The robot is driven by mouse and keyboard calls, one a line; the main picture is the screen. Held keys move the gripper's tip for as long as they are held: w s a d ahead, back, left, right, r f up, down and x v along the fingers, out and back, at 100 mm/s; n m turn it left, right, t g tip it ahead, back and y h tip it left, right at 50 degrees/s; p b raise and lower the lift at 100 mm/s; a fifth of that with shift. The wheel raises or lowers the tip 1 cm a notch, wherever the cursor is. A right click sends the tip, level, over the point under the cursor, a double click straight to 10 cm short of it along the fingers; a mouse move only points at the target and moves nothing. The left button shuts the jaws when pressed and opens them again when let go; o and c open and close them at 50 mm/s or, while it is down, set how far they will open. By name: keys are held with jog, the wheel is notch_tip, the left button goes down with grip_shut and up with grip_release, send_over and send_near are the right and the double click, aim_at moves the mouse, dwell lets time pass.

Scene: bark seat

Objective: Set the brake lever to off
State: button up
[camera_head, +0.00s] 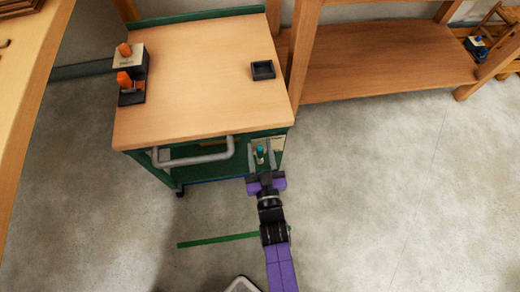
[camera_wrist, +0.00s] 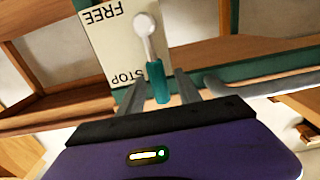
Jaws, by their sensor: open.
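The brake lever (camera_head: 260,154) is on the front of the green cart, near its right corner. In the wrist view the lever (camera_wrist: 157,83) has a teal grip and a pale grey rounded end. Behind it is a cream plate (camera_wrist: 112,45), marked FREE at the top of the picture and STOP lower down. The teal grip lies near STOP. My gripper (camera_head: 262,156) is open, with one grey finger on each side of the teal grip. In the wrist view my gripper (camera_wrist: 160,92) straddles the grip; whether either finger touches it I cannot tell.
A grey push handle (camera_head: 195,155) sticks out from the cart front, left of my gripper. The wooden cart top (camera_head: 200,85) holds orange-topped items (camera_head: 127,85) and a small black tray (camera_head: 263,70). A wooden bench (camera_head: 390,60) stands at right. Floor is open at front right.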

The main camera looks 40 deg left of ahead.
grip_shut()
dwell(1.3)
